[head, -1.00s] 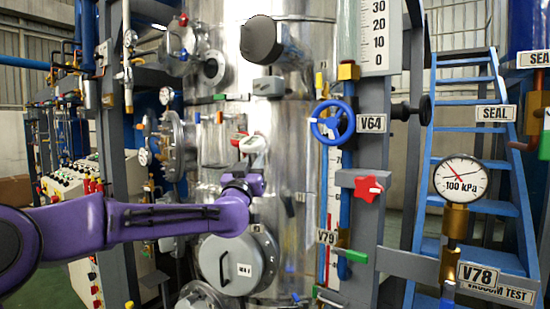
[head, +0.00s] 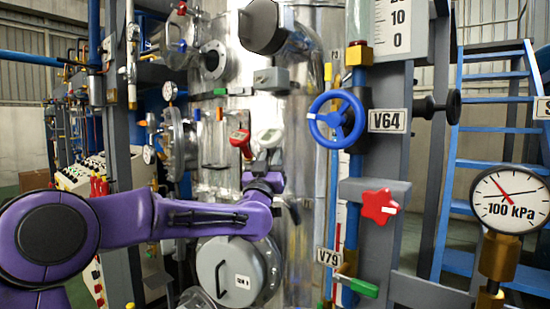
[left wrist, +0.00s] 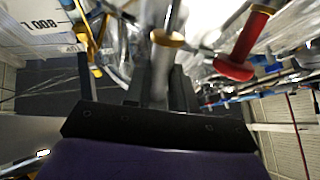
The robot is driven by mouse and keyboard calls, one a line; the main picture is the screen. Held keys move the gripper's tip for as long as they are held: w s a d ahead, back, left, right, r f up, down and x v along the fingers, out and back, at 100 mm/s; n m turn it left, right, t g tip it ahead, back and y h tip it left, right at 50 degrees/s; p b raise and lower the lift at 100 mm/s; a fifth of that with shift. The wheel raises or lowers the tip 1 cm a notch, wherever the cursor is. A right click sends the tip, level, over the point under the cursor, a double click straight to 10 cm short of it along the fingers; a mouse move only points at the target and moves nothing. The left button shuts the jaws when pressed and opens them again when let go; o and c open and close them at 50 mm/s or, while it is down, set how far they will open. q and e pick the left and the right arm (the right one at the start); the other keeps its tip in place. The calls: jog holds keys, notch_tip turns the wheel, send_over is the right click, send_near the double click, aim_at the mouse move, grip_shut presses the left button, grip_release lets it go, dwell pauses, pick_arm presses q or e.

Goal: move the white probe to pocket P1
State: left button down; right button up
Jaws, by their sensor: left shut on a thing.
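My left gripper (head: 265,161) is raised in front of the shiny steel column, its purple wrist below the white probe (head: 268,137). In the left wrist view the dark fingers (left wrist: 160,92) are shut on a pale probe stem (left wrist: 160,75) with an orange-yellow collar. A red-handled probe (head: 240,142) is just left of the white one. It also shows in the left wrist view (left wrist: 250,38), apart from the fingers. I cannot make out a pocket labelled P1. My right gripper is not in view.
The steel column (head: 305,110) fills the middle. A blue handwheel (head: 336,119) marked V64, a red star knob (head: 379,205) and a green-handled valve (head: 358,286) marked V79 stand to the right. A round grey hatch (head: 232,272) is below my arm. A gauge (head: 510,198) is at far right.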

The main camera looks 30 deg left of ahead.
pick_arm(q)
jog(key=shift+a+f+b, duration=0.1)
jog(key=shift+f+b, duration=0.15)
jog(key=shift+b, duration=0.05)
jog(key=w+f+b, duration=0.2)
jog(key=w+f, duration=0.2)
jog(key=f, duration=0.1)
jog(key=shift+a+m+h+b, duration=0.25)
jog(key=shift+m+h+b, duration=0.05)
jog(key=shift+h+b, duration=0.1)
jog(key=shift+r, duration=0.1)
jog(key=shift+b, duration=0.6)
dwell(0.9)
jog(key=shift+w+a+f+b, duration=0.1)
jog(key=shift+w+f+b, duration=0.2)
jog(key=shift+w+f, duration=0.25)
jog(key=shift+w+a+f+b, duration=0.1)
jog(key=shift+w+f+b, duration=0.25)
jog(key=shift+f, duration=0.45)
jog(key=shift+w+a+f+b, duration=0.1)
jog(key=shift+w+f+b, duration=0.15)
jog(key=shift+w+f, duration=0.35)
